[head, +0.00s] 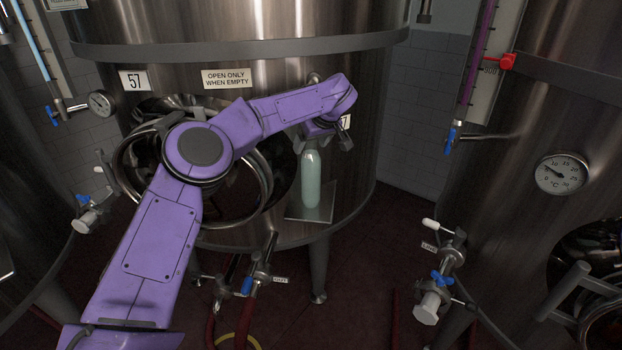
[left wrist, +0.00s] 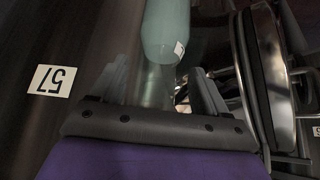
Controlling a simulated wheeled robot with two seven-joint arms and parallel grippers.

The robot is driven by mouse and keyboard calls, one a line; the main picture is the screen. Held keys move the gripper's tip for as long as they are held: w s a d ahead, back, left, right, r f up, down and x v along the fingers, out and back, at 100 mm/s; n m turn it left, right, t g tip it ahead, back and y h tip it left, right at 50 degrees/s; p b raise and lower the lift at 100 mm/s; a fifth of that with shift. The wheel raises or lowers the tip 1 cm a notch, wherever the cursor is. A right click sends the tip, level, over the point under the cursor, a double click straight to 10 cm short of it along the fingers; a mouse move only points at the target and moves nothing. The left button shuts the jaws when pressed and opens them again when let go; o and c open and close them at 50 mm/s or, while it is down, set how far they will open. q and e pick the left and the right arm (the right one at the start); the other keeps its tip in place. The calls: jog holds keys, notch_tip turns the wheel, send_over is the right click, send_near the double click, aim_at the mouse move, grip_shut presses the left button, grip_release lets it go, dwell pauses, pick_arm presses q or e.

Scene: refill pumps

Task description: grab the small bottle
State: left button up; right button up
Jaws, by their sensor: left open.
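The small bottle (head: 311,178) is pale green and stands upright on a small metal shelf (head: 324,214) at the front of the middle tank. My left gripper (head: 323,143) is at the bottle's top in the head view, partly hidden by its own wrist. In the left wrist view the open left gripper (left wrist: 160,82) has its two fingers apart, with the bottle (left wrist: 166,30) beyond the gap between them. The fingers do not grip it. A small white label shows on the bottle there. My right gripper is not in view.
The steel tank (head: 350,90) with its round hatch (head: 263,200) is close behind my left arm. Valves (head: 440,285) stick out at lower right, near another tank with a dial gauge (head: 562,174). A floor gap lies between the tanks.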

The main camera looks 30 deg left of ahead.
pick_arm(q)
jog(key=shift+w+a+f, duration=0.2)
jog(key=shift+a+f, duration=0.2)
jog(key=shift+f, duration=0.1)
jog(key=shift+s+d+r, duration=0.1)
jog(key=shift+d+r, duration=0.05)
jog(key=shift+c, duration=1.2)
grip_shut()
